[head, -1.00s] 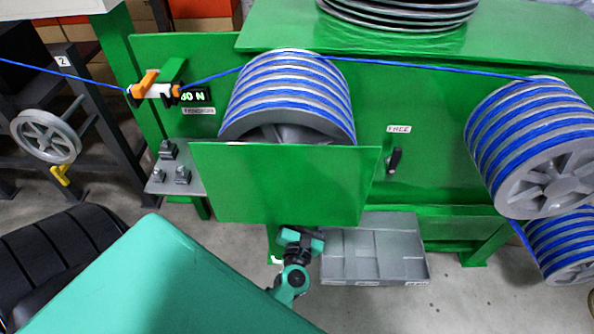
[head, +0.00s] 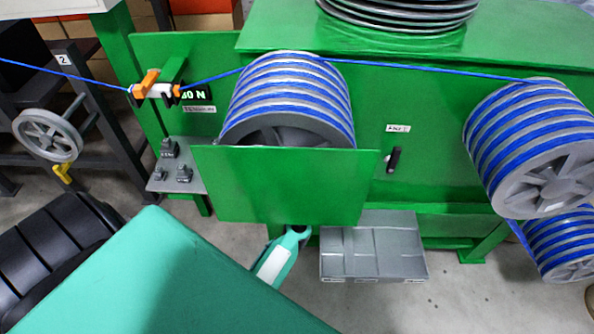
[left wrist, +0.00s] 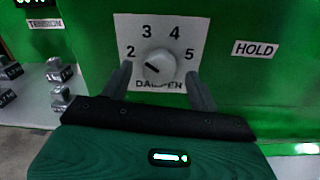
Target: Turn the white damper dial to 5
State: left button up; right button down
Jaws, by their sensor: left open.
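The white damper dial plate (left wrist: 160,32) is on the green machine face in the left wrist view, with the numbers 2, 3, 4 and 5 readable around a grey knob (left wrist: 158,65).
A blue cable (head: 430,67) runs over grooved drums (head: 290,95). A grey compartment tray (head: 373,250) lies below the machine. Small weights (head: 170,148) stand on a shelf at left. A HOLD label (left wrist: 254,49) is right of the dial.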

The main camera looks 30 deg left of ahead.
pick_arm(q)
jog(key=shift+x, duration=0.8)
jog(key=shift+c, duration=0.4)
jog(key=c, duration=0.9)
